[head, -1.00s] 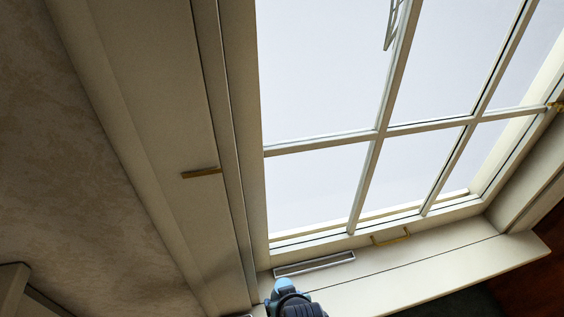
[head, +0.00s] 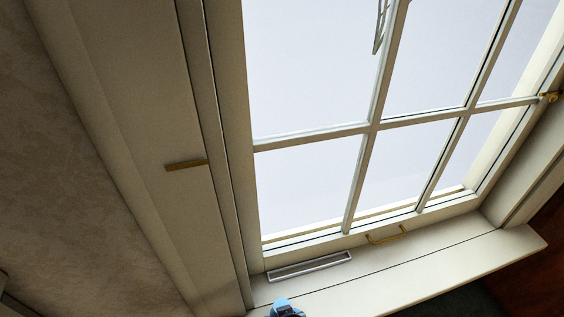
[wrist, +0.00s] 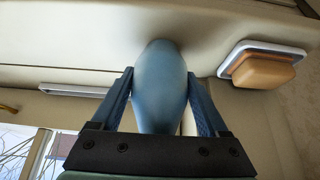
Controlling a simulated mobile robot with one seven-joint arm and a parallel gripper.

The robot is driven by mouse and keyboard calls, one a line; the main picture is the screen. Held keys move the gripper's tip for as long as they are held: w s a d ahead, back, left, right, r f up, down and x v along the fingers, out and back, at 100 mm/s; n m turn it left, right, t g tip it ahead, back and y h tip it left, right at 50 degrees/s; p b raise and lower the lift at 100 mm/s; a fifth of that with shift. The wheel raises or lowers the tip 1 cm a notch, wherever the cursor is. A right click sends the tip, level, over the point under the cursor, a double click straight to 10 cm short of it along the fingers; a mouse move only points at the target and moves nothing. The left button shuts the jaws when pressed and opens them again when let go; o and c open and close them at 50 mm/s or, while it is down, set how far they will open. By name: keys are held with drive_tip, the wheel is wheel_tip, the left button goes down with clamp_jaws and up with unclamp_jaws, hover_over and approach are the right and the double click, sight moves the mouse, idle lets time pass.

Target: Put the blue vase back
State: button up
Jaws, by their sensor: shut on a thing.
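The blue vase (wrist: 160,88) is smooth and rounded, and fills the middle of the wrist view. My gripper (wrist: 160,76) is shut on it, with one finger along each side. The near end of the vase is hidden behind the gripper's dark body. Its far end lies against the pale sill in the picture; I cannot tell whether it touches. In the head view only a small light blue and dark piece shows at the bottom edge, and I cannot tell if it is vase or arm.
A white dish with an orange-brown block (wrist: 264,70) is to the right in the wrist view. A grey metal strip (head: 309,267) lies on the pale window sill (head: 400,272). The window (head: 400,130) has a brass handle (head: 387,236). The sill's right part looks clear.

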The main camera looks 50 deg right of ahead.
drive_tip(key=shift+f, duration=0.1)
drive_tip(key=o, duration=1.5)
drive_tip(key=shift+c, duration=0.2)
drive_tip(key=shift+s+a+r, duration=0.1)
drive_tip(key=shift+s+r, duration=0.05)
drive_tip(key=shift+r, duration=0.3)
drive_tip(key=p+v, duration=0.4)
drive_tip(key=v, duration=0.7)
drive_tip(key=shift+s, duration=0.15)
